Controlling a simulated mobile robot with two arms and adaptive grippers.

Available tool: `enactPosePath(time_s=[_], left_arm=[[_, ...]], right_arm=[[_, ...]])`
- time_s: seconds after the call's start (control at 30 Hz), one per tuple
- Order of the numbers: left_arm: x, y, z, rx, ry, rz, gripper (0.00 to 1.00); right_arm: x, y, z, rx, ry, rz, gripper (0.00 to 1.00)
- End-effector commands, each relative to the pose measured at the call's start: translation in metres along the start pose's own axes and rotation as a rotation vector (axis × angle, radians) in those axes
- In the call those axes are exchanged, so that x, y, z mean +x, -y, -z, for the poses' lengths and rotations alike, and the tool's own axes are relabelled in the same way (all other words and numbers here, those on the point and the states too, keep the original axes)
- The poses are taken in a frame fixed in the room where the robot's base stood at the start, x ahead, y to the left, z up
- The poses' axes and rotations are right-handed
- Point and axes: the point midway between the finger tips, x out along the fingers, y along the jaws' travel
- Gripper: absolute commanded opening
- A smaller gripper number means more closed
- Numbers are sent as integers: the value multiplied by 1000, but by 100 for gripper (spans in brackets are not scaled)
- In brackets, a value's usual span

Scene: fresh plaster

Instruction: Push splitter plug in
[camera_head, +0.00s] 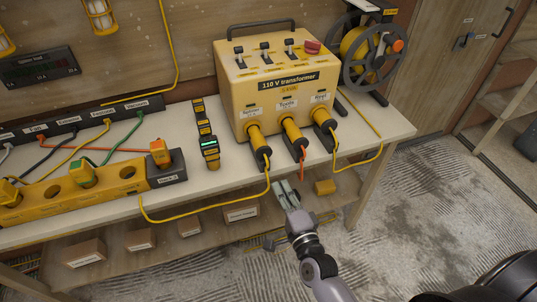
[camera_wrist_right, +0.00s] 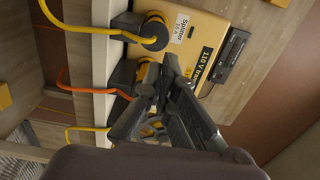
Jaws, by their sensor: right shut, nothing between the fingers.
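The yellow 110 V transformer (camera_head: 270,85) stands on the bench, and it also shows turned sideways in the right wrist view (camera_wrist_right: 208,42). The splitter plug (camera_head: 258,143), yellow with a dark end and a yellow cable, is in the leftmost front socket. In the right wrist view the splitter plug (camera_wrist_right: 152,32) is beside the "Splitter" label. I cannot tell how deep it sits. My right gripper (camera_head: 285,188) is shut and empty, in front of the bench edge, below and right of that plug. Its fingers (camera_wrist_right: 160,78) also show in the wrist view. My left gripper is not in view.
The middle plug (camera_head: 292,132) has an orange cable, and the right plug (camera_head: 325,120) a yellow one. A yellow socket block (camera_head: 55,197) and a cable reel (camera_head: 368,55) are on the bench. Boxes sit on the lower shelf.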

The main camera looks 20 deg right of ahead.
Motion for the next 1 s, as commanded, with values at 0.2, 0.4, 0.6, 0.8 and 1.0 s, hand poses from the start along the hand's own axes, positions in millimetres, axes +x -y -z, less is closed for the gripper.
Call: enactPosePath(time_s=[0.2, 0.4, 0.6, 0.8, 1.0], left_arm=[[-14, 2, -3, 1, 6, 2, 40], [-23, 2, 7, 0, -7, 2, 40], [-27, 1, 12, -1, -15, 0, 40], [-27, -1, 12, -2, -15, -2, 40], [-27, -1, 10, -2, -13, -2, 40]], right_arm=[[50, 4, 0, -1, 0, 2, 0], [88, 3, 0, -2, 1, 0, 0], [108, 0, 0, -4, 1, -1, 0], [113, 0, 0, -4, 1, -1, 0], [113, -1, 0, -3, 1, -1, 0]])
